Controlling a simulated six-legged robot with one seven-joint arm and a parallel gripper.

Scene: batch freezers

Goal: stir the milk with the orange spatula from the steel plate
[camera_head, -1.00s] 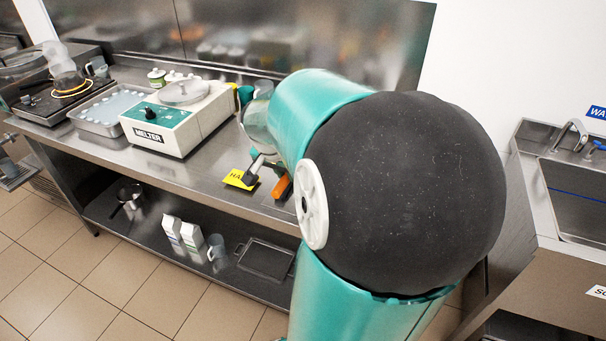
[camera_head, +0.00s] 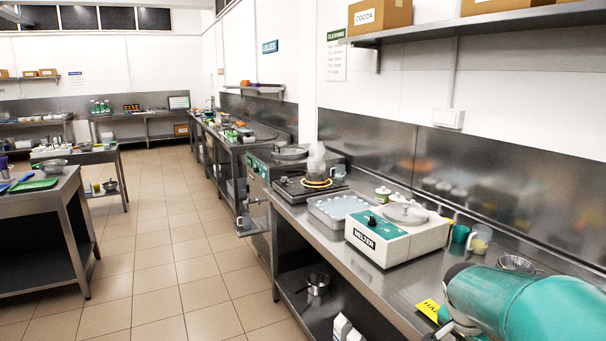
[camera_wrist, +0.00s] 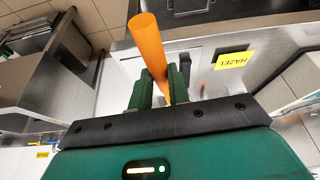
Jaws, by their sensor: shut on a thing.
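My gripper (camera_wrist: 160,90) is shut on the orange spatula (camera_wrist: 148,42) in the wrist view. The orange handle stands up between the two green fingers, and its other end is hidden. In the head view my wrist is at the lower right, low over the bench by a yellow label, and the spatula does not show there. The hot plate (camera_head: 294,190) has a glowing ring with a pale, steam-like cloud above it. Milk cartons (camera_head: 343,328) seem to stand on the lower shelf, cut by the frame edge. I cannot make out the milk itself or the steel plate.
The white melter (camera_head: 395,240) stands between my arm and the hot plate, with a tray (camera_head: 318,212) of round pale moulds beyond it. A small pot (camera_head: 318,285) is on the lower shelf. The floor aisle (camera_head: 180,260) is clear.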

